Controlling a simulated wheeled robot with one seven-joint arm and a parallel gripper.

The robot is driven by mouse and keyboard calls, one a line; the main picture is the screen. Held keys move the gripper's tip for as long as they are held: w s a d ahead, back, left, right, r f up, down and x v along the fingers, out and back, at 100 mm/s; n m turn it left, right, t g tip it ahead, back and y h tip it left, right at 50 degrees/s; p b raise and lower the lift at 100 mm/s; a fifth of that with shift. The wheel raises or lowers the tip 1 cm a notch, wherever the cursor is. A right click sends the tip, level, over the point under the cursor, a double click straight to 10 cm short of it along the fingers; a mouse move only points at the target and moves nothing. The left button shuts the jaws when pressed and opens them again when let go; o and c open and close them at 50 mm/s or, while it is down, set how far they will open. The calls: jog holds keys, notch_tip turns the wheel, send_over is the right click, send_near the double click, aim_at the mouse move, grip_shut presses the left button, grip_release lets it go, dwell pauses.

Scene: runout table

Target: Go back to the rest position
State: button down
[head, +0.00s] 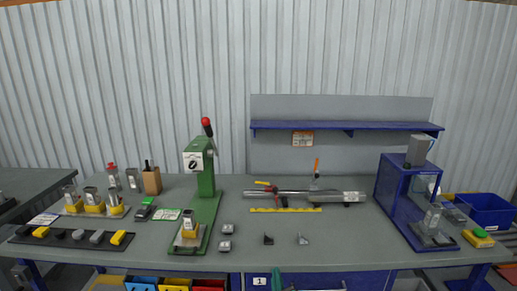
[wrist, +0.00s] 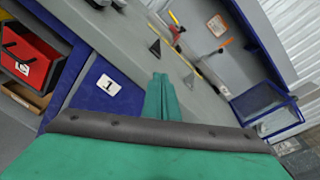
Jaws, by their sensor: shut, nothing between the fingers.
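My gripper (wrist: 160,80) shows in the wrist view as two green fingers pressed together, with nothing between them. It is in front of the grey table (wrist: 108,28), near its blue front edge and the number 1 plate (wrist: 106,84). In the head view a green tip of my gripper (head: 276,278) shows at the bottom edge, just below the table's front edge and right of the number plate (head: 259,281). It touches none of the objects on the table in either view. The rest of my arm is not in view.
A green press (head: 205,185) stands left of centre. A steel tube (head: 305,196) lies mid-table behind a yellow rule (head: 286,210). A blue frame (head: 405,200) stands at right. A blue shelf (head: 347,125) hangs behind.

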jog(key=s+d+f+n, duration=0.1)
jog(key=s+f+n, duration=0.35)
jog(key=s, duration=0.45)
jog(key=s+d+f+n+h, duration=0.1)
jog(key=s+d+f+n, duration=0.15)
jog(key=s+n, duration=0.55)
jog(key=s+f+n, duration=0.4)
jog(key=s, duration=0.7)
jog(key=s+a+r+n, duration=0.2)
jog(key=s+a+n, duration=0.1)
jog(key=s, duration=0.5)
jog(key=s+a+r+n, duration=0.2)
jog(key=s+n, duration=0.3)
jog(key=s, duration=0.4)
jog(key=s+a+r+n+g, duration=0.1)
jog(key=s+a+n, duration=0.3)
jog(key=s, duration=0.5)
jog(key=shift+s+a+r+y, duration=0.2)
jog(key=shift+a+r+y, duration=0.2)
jog(key=shift+r, duration=0.45)
